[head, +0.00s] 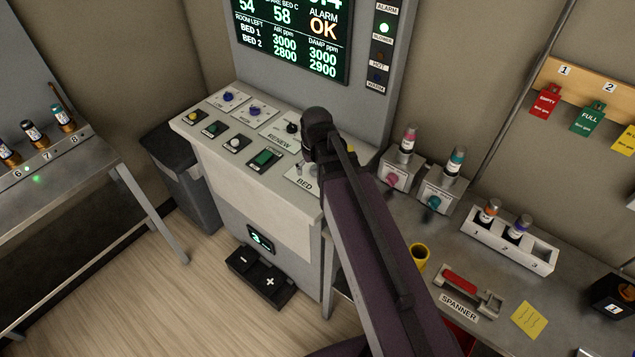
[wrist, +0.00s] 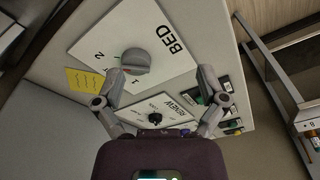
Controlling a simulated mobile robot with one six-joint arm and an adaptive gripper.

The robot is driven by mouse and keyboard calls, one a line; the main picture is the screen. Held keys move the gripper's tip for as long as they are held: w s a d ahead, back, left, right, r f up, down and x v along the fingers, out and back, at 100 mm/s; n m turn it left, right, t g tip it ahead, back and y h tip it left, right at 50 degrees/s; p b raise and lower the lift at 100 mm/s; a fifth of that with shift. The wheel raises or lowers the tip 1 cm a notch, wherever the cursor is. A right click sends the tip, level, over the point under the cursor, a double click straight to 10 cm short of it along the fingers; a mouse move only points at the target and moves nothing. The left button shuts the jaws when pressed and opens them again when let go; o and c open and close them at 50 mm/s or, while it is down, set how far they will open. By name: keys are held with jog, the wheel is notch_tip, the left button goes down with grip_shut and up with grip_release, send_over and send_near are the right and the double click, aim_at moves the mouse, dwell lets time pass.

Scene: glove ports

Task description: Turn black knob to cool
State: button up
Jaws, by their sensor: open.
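The black knob (head: 292,128) stands on a white plate marked RENEW on the sloped console top, close beside the end of my arm. It also shows in the wrist view (wrist: 155,119), low between my fingers and apart from them. Small marks around it are too small to read, so its setting cannot be told. My gripper (wrist: 162,75) is open and empty, with its two fingers spread wide above the panel. In the head view my arm hides the fingers and part of the panel.
A grey knob (wrist: 135,61) on the BED plate (wrist: 172,70) lies beyond the black knob. A yellow note (wrist: 84,80) lies by the left finger. Blue knobs (head: 228,97) and several buttons fill the console's left side. The display column (head: 366,95) rises behind.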

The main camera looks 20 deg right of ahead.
jog(key=shift+s+f, duration=0.2)
jog(key=shift+s, duration=0.65)
jog(key=shift+s+f, duration=0.15)
jog(key=shift+s, duration=0.65)
jog(key=shift+m+g, duration=0.5)
jog(key=shift+g, duration=0.2)
jog(key=s+b, duration=0.1)
jog(key=s, duration=0.1)
jog(key=s+f, duration=0.1)
jog(key=s, duration=0.2)
jog(key=shift+s+f+b, duration=0.2)
jog(key=shift+b, duration=0.2)
